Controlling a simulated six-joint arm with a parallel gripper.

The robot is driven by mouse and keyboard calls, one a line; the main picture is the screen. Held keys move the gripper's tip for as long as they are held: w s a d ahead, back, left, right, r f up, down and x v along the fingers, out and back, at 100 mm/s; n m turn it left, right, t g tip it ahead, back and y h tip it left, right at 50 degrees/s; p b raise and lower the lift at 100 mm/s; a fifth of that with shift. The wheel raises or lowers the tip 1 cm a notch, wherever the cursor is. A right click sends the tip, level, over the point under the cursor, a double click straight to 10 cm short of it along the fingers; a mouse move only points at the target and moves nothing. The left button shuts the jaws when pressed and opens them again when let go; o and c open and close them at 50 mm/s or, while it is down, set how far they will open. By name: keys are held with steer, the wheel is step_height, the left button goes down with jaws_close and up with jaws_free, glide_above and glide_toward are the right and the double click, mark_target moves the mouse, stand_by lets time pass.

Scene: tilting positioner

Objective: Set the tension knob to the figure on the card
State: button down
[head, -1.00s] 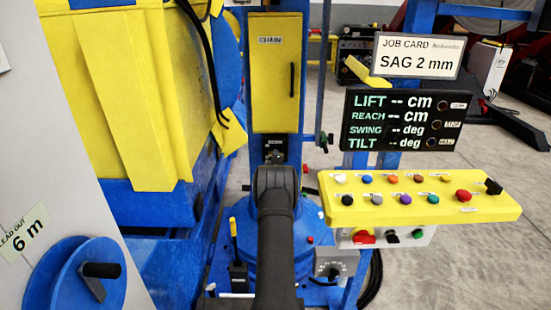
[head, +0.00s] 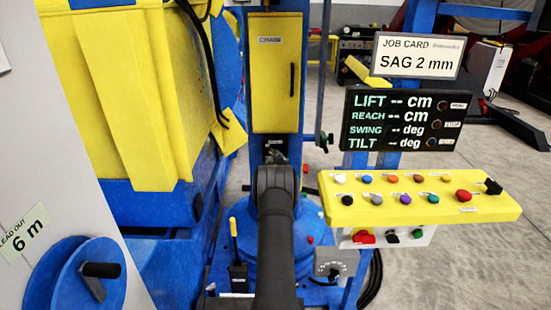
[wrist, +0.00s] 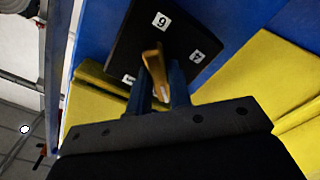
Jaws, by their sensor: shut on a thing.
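The job card (head: 415,58) at the upper right of the head view reads "SAG 2 mm". In the wrist view a yellow-orange bar-shaped knob (wrist: 153,60) stands on a black dial plate (wrist: 178,42). White number tags on the plate include one that looks like a 9 or 6; the others are hard to read. My gripper (wrist: 160,88) has its blue fingers on both sides of the knob and is shut on it. In the head view my arm hides the knob and most of the gripper, in front of the blue column.
A yellow cabinet door (head: 277,72) is above my arm. A yellow button panel (head: 418,199) and a display (head: 402,120) with blank values stand at the right. A blue reel (head: 85,280) is at the lower left. Yellow and blue machine bodies crowd the left.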

steer(key=shift+m, duration=8.5)
steer(key=c, duration=1.3)
jaws_free()
steer(key=s, duration=1.7)
steer(key=shift+s, duration=0.2)
